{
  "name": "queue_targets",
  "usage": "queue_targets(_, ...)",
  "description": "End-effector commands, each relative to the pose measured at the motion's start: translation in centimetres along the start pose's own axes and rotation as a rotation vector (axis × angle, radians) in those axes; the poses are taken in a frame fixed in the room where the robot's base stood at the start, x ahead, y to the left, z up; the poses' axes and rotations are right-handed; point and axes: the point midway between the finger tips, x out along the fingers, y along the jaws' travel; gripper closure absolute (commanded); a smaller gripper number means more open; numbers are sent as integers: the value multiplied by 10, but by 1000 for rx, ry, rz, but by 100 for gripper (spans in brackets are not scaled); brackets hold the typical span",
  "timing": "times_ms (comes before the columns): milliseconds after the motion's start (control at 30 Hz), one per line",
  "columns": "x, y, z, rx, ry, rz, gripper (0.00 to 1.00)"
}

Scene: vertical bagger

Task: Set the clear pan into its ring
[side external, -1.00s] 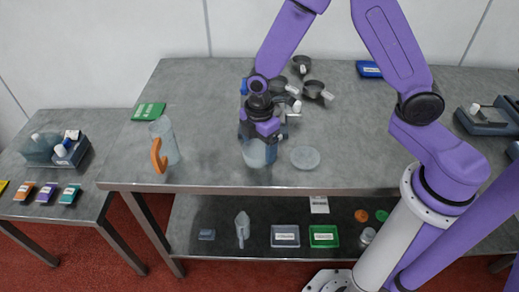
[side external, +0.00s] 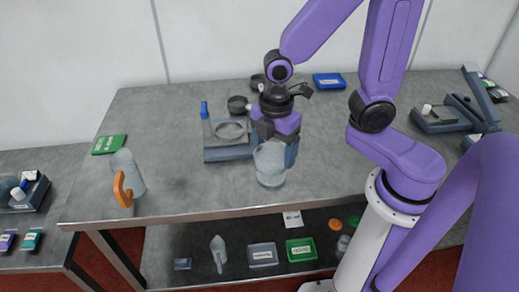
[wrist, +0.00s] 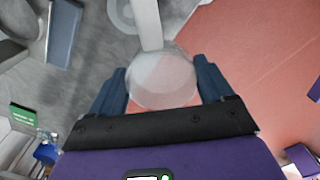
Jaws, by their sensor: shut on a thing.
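The clear pan (side external: 270,155) is a round see-through disc at my gripper (side external: 276,142), above the front part of the bench. In the wrist view the pan (wrist: 162,82) sits between the two blue fingers of my gripper (wrist: 160,76), which is shut on it. A clear body shows below the disc in the side view; I cannot tell whether it is separate. The ring (side external: 231,131) is grey and round, on a blue-grey base just left of my gripper, apart from the pan. Its opening looks empty.
A blue-tipped post (side external: 205,110) stands at the base's left. A clear jug with an orange handle (side external: 122,190) and a green packet (side external: 109,144) are farther left. Dark cups (side external: 238,105) stand behind the ring. The bench between jug and base is clear.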

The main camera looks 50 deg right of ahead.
Motion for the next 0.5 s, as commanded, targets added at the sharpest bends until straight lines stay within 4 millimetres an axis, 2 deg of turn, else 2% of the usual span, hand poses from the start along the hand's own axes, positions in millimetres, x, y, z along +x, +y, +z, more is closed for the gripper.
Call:
queue_targets(133, -4, -6, 2, -2, 0, 1, 56)
queue_targets(267, -6, 5, 1, 2, 0, 0, 56)
queue_targets(367, -9, 29, -1, 4, 0, 0, 56)
queue_targets(500, -12, 79, 4, 2, -1, -1, 56)
